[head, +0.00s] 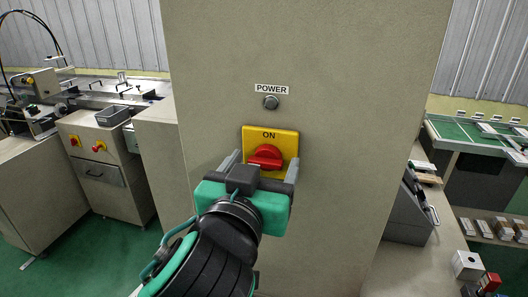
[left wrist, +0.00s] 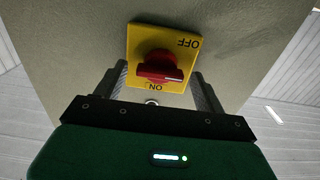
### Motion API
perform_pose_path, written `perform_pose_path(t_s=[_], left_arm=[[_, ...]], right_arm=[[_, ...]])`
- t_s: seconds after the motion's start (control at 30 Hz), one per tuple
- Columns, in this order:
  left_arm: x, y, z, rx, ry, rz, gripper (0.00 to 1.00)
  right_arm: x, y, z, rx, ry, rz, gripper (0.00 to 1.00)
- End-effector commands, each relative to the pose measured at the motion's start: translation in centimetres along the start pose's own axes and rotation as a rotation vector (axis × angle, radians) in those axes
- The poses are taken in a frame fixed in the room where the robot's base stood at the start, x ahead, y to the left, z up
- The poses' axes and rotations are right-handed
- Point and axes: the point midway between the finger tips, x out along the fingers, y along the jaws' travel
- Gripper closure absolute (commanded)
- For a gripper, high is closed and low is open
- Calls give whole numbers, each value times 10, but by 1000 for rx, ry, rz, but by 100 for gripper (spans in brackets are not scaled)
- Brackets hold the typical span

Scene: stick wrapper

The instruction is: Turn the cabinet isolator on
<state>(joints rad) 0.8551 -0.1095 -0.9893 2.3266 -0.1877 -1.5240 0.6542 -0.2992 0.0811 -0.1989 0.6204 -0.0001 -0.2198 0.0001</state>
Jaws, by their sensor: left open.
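The isolator is a yellow plate (head: 285,137) with a red rotary knob (head: 266,157) on the front of a tall beige cabinet (head: 350,100). "ON" is printed at the plate's top; in the head view its lower part is hidden by my gripper. In the left wrist view the plate (left wrist: 192,59) appears upside down, with "OFF" at its upper right. The knob (left wrist: 158,69) lies nearly crosswise, its white mark toward the right there. My left gripper (head: 264,158) is open, its fingers on either side of the knob, apart from it. Contact with the plate cannot be told.
A grey, unlit-looking lamp (head: 271,102) sits under a "POWER" label (head: 271,89) above the isolator. Machine benches (head: 105,150) stand left of the cabinet. A green-topped table (head: 465,137) stands at the right. The cabinet face around the isolator is clear.

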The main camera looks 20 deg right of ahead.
Motion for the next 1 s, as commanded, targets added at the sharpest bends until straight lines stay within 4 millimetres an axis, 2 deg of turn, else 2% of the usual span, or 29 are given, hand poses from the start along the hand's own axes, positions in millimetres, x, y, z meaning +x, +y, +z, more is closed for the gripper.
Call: perform_pose_path(t_s=[0.4, 0.6, 0.63, 1.0], left_arm=[[-2, 1, 0, -1, -1, -1, 30], [-2, 1, 0, -1, -1, -1, 69], [-2, 1, 0, -1, -1, -1, 73], [-2, 1, -1, 57, -2, 0, 73]], right_arm=[[0, -3, 2, -1, -3, -3, 60], [0, -5, 3, -1, -4, -5, 60], [0, -4, 3, -1, -4, -5, 60], [-5, -4, 1, -1, -2, -4, 60]])
